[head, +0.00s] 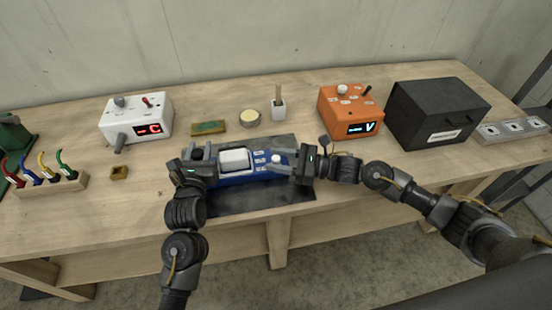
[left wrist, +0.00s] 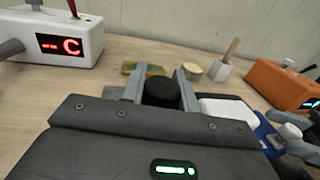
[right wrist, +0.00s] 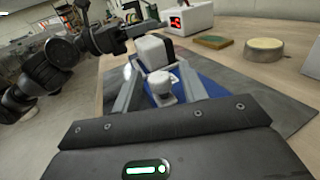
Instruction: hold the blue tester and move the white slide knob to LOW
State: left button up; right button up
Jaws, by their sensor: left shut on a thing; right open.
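The blue tester (head: 240,180) lies on a dark mat in the middle of the bench. It carries a white block (head: 235,160) and, right of it, the white slide knob (head: 276,158). My left gripper (head: 203,160) is at the tester's left end, shut on a black round part (left wrist: 160,92) there. My right gripper (head: 292,163) is open at the tester's right end. In the right wrist view its fingers stand on either side of the white slide knob (right wrist: 160,84), with no clear contact. The LOW marking is too small to read.
The dark mat (head: 250,202) has bare room in front of the tester. Behind stand a white box (head: 150,108) with a red display, a sponge (head: 208,128), a round tin (head: 249,119), a brush cup (head: 279,111), an orange meter (head: 345,115) and a black case (head: 425,110).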

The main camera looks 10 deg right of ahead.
jog(key=shift+w+a, duration=0.1)
jog(key=shift+a, duration=0.2)
grip_shut()
jog(key=shift+w, duration=0.1)
